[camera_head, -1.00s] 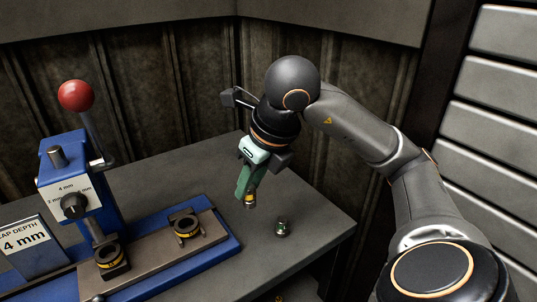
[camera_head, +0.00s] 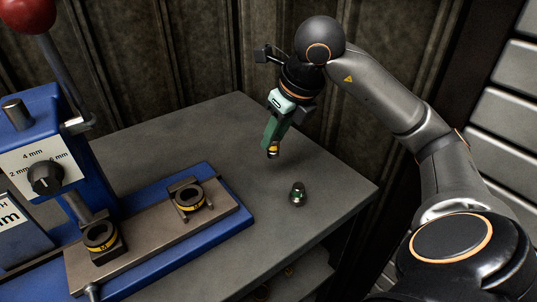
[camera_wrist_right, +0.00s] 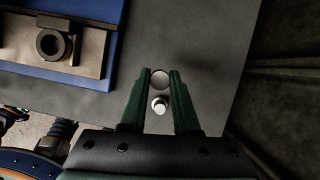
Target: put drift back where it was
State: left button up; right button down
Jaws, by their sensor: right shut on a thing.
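My right gripper (camera_head: 272,148) is shut on a small metal piece with a yellow band (camera_head: 272,153), which looks like the drift. Most of it is hidden by the fingers, and it hangs above the grey table. In the right wrist view, the round end of the drift (camera_wrist_right: 160,78) shows between the tips of the right gripper (camera_wrist_right: 161,74). A small dark cylinder with a shiny top (camera_head: 298,193) stands on the table, apart from the gripper, nearer the front right edge. It also shows between the fingers in the right wrist view (camera_wrist_right: 159,105). My left gripper is not in view.
A blue press (camera_head: 40,130) with a red-knobbed lever stands at the left. Its base plate (camera_head: 150,232) carries two yellow-banded ring holders, the right one (camera_head: 187,196) nearer the gripper. The grey table (camera_head: 185,125) is clear behind the plate. A ribbed wall rises behind.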

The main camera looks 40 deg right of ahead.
jog(key=w+f, duration=0.1)
jog(key=w+d+f, duration=0.1)
jog(key=f, duration=0.1)
jog(key=w+d+f, duration=0.1)
jog(key=f, duration=0.1)
jog(key=shift+w+f+b, duration=0.15)
jog(key=shift+w+b, duration=0.2)
jog(key=shift+b, duration=0.05)
jog(key=shift+s+b+x, duration=0.2)
jog(key=shift+x, duration=0.7)
jog(key=shift+s+b+x, duration=0.15)
jog(key=shift+b+x, duration=0.05)
jog(key=shift+x, duration=0.7)
jog(key=shift+d+f, duration=0.15)
jog(key=shift+f, duration=0.15)
jog(key=c, duration=0.7)
grip_release()
jog(key=shift+o, duration=0.2)
